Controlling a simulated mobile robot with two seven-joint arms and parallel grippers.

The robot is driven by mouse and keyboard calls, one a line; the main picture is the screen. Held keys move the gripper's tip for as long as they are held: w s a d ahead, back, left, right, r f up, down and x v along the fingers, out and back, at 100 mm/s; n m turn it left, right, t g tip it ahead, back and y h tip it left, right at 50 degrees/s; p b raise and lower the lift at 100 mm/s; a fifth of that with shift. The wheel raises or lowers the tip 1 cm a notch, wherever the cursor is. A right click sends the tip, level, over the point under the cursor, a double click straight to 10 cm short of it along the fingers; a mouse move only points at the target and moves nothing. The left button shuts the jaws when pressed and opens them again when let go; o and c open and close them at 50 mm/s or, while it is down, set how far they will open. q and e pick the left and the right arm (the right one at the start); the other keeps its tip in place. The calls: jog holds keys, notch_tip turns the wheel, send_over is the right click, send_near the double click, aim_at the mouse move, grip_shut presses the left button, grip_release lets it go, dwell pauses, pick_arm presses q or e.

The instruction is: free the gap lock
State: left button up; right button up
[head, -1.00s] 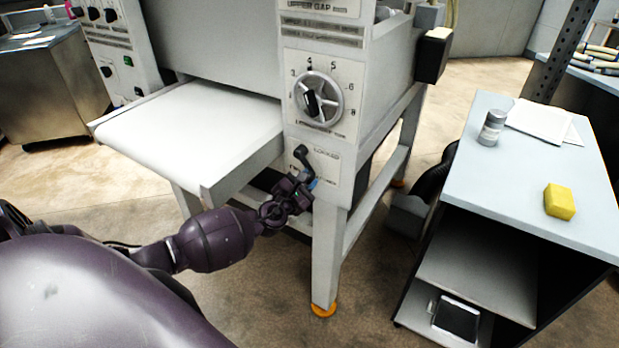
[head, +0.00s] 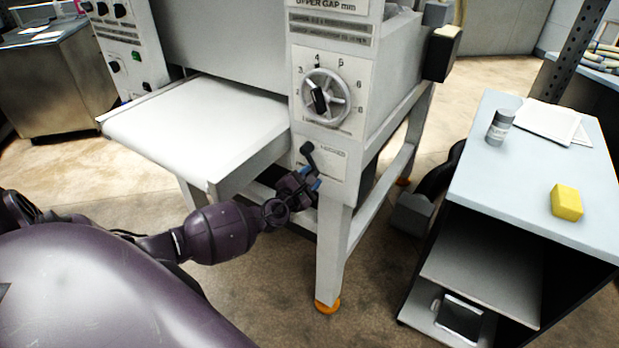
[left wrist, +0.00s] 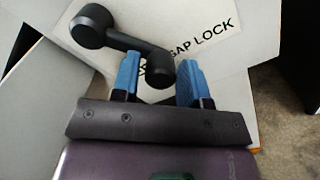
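The gap lock lever (head: 308,153) is a small black crank on the white lock plate (head: 328,160), below the gap dial (head: 326,97) on the sheeter's front. In the left wrist view the lever (left wrist: 125,40) runs from a round pivot at upper left down to a knob at lower right. My left gripper (head: 311,182) is just below the lever. Its two blue fingertips (left wrist: 159,78) are apart, with the knob between them and no clear contact on either side. The plate reads "GAP LOCK"; part of its text is hidden. My right gripper is not in view.
The sheeter's white infeed table (head: 200,125) sticks out to the left of the lock, above my left arm. A machine leg (head: 330,255) stands just below the lock. A cart (head: 500,190) at right holds a yellow block (head: 566,202) and a grey jar (head: 499,127).

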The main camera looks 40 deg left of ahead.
pick_arm(q)
jog(key=shift+o, duration=1)
jog(key=shift+s, duration=0.1)
jog(key=s, duration=1)
jog(key=shift+s+d+p, duration=0.3)
jog(key=shift+d, duration=0.15)
